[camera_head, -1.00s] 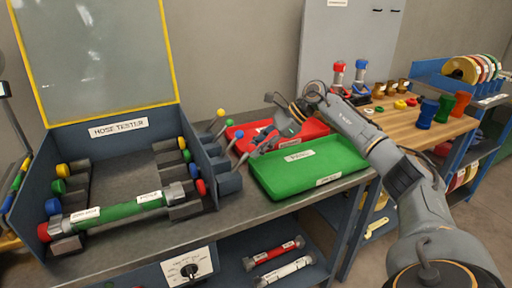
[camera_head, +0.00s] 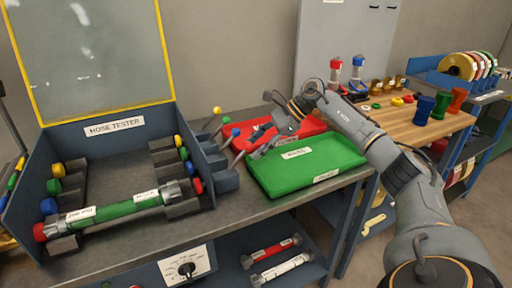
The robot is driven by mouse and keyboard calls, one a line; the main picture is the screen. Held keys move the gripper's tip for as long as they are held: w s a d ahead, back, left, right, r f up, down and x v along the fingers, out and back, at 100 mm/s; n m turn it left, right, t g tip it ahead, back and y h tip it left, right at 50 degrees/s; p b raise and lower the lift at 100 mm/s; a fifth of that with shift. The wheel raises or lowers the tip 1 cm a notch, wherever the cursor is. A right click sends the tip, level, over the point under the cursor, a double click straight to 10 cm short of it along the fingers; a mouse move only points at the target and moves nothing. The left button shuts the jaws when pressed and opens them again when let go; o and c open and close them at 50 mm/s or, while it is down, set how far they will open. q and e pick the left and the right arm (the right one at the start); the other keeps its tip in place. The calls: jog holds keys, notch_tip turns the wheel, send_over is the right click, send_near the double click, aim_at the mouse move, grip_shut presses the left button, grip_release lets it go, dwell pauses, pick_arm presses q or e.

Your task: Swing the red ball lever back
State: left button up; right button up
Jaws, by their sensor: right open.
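The hose tester (camera_head: 30,190) stands at the left with its lid up. On its right side is a row of levers with ball ends: a yellow ball (camera_head: 216,110), a green ball (camera_head: 226,120) and a blue ball (camera_head: 235,132). A fourth, nearest stalk (camera_head: 238,160) leans up and right toward my right gripper. Its ball is not clearly visible; the gripper seems to cover it. My right gripper (camera_head: 257,150) is open, with its fingers at the upper end of that stalk. I cannot tell whether they touch it. My left gripper is not in view.
A green tray (camera_head: 325,172) lies just right of the levers, close under my gripper. A red tray (camera_head: 250,128) lies behind it. A green hose (camera_head: 125,207) is clamped in the tester. Fittings stand on the wooden top (camera_head: 400,130) at right.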

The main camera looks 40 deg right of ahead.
jog(key=v, duration=1.1)
jog(key=shift+d, duration=0.2)
jog(key=shift+s, duration=0.1)
